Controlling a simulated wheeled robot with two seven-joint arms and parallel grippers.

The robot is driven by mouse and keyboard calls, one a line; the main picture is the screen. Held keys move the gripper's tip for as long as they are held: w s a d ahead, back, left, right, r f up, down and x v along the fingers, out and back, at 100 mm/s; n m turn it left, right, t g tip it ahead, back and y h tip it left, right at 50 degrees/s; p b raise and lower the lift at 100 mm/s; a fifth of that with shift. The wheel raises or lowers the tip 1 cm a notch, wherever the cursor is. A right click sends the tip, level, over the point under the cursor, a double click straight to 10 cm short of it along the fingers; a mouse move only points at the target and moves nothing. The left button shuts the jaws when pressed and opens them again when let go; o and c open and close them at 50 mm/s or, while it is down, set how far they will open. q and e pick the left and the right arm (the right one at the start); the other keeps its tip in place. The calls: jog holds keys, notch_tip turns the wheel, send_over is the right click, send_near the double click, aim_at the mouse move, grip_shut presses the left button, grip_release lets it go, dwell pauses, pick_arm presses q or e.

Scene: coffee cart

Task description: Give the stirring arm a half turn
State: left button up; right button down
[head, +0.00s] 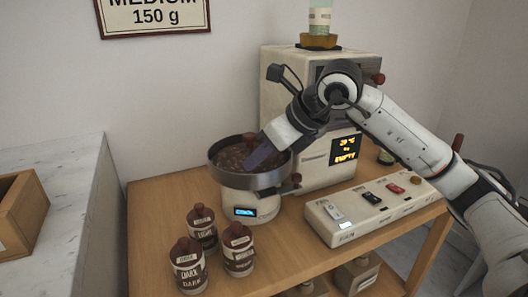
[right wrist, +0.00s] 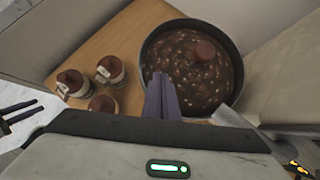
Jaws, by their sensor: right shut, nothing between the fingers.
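The round dark pan (head: 222,178) of brown beans sits on a cream base with a small lit display. Its rim (right wrist: 236,50) and the beans fill the upper middle of the right wrist view. A reddish-brown knob (right wrist: 205,51) stands up among the beans; the stirring arm under it is hard to make out. My right gripper (head: 256,158) reaches down over the pan from the right. Its purple fingers (right wrist: 161,92) are shut and empty, at the pan's near left side and apart from the knob. A white and dark shape at the wrist view's left edge may be my left gripper.
Several brown-capped bottles (head: 202,228) stand in front of the pan. A cream machine (head: 283,105) is behind it. A switch box (head: 350,228) lies to the right. A wooden crate (head: 22,207) sits on the marble counter (head: 75,190) at left.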

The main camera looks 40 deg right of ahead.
jog(key=shift+x, duration=1.9)
